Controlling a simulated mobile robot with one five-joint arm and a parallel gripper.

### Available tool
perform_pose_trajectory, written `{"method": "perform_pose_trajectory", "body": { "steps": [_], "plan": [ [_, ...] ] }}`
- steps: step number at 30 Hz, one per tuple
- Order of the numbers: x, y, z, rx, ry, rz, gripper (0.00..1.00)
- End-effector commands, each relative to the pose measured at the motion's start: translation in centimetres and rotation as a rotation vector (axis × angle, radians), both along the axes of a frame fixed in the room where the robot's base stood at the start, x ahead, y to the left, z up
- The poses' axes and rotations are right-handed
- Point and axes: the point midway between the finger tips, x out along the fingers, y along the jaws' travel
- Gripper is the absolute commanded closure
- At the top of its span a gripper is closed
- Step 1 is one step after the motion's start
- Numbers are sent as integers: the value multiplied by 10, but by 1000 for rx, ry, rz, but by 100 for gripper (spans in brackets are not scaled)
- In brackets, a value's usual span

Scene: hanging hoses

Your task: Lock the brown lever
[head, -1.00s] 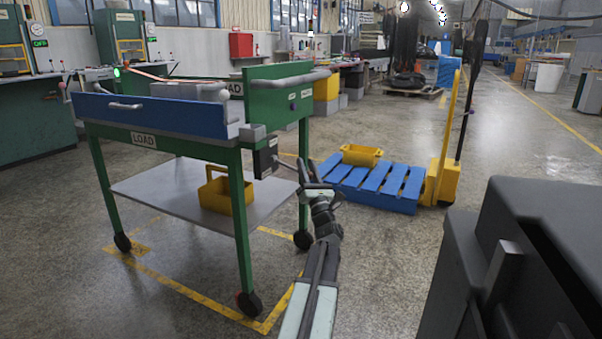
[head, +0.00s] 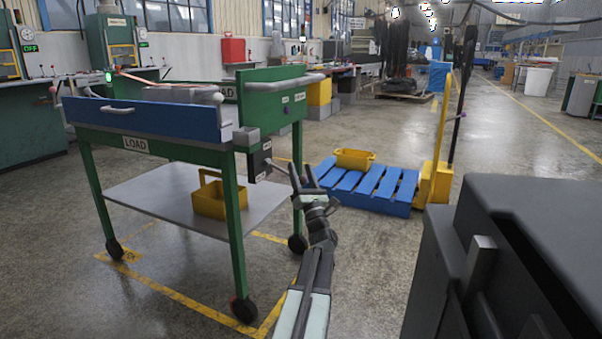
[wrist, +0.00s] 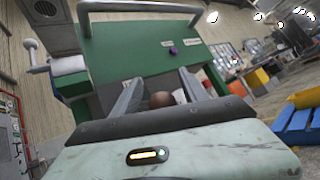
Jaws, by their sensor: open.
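The brown lever shows in the wrist view as a round brown knob (wrist: 161,99) low in the frame, between the two fingers of my gripper (wrist: 160,88). The fingers are spread, with visible gaps beside the knob; I cannot tell how far ahead it is. In the head view my open gripper (head: 300,171) is right of the black box (head: 259,161) on the green cart. A thin rod (head: 281,164) runs from that box toward my gripper; the knob cannot be made out there. The lever's lower part is hidden in the wrist view.
The green cart (head: 235,235) marked LOAD stands left, with a yellow bin (head: 209,204) on its lower shelf. A blue pallet (head: 365,188) with a yellow bin (head: 354,159) and yellow pallet truck (head: 437,170) stand behind my gripper.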

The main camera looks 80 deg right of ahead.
Motion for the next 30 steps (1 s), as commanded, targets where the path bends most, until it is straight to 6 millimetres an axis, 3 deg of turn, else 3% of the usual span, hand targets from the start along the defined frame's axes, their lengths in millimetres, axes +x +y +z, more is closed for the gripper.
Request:
{"method": "perform_pose_trajectory", "body": {
  "steps": [3,15,21,29,30],
  "plan": [
    [-4,13,-12,-2,1,1,48],
    [-57,95,-7,-2,1,-1,48],
    [-67,109,-7,0,1,-1,48],
    [-68,109,-7,-1,1,0,48],
    [-67,109,-7,-1,2,1,60]
  ]
}}
